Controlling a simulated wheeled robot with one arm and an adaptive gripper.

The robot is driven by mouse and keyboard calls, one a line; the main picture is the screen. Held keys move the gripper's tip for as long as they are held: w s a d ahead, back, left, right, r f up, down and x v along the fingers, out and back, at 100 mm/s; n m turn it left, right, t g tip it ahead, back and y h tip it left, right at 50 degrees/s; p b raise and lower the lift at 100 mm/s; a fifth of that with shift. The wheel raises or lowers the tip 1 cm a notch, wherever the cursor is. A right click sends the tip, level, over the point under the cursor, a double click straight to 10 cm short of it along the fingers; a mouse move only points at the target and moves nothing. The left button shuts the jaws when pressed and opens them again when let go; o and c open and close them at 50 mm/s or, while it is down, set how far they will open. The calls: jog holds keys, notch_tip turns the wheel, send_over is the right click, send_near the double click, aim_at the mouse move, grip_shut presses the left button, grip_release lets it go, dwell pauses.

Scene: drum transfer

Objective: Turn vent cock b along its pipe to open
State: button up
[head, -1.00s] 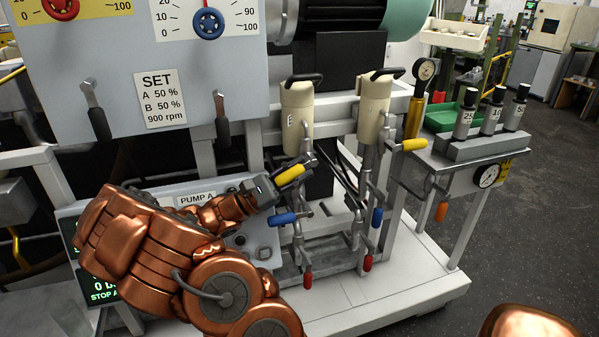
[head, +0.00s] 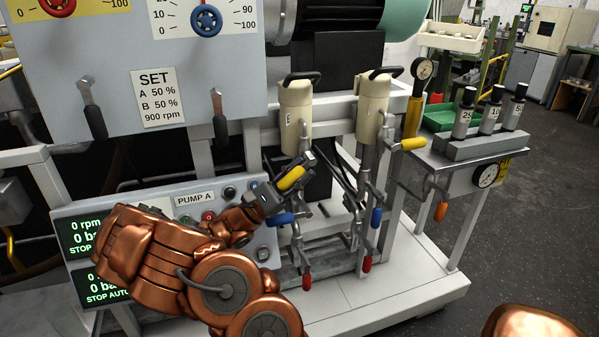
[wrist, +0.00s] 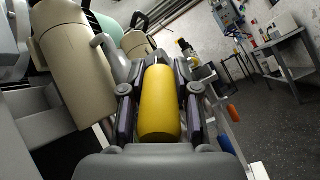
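A yellow vent cock handle (head: 291,178) sits below the left cream cylinder (head: 296,108). It slants, its lower end to the left, neither level nor in line with the upright pipe. I can read no letter on it. My gripper (head: 283,182) reaches it from the left. In the wrist view the yellow handle (wrist: 160,102) lies lengthwise between the two fingers of my gripper (wrist: 162,85), which are closed around it. The cock's body behind the handle is mostly hidden. A second yellow handle (head: 414,143) stands nearly level beside the right cream cylinder (head: 372,108).
Blue handles (head: 281,220) (head: 376,217) and red handles (head: 307,281) (head: 366,263) hang close below on the pipes. An orange handle (head: 440,211) is at the right bench. The pump panel (head: 180,200) is behind my arm. Open floor (head: 540,200) lies to the right.

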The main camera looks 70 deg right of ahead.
jog(key=o, duration=0.4)
jog(key=shift+o, duration=0.2)
jog(key=v, duration=1.2)
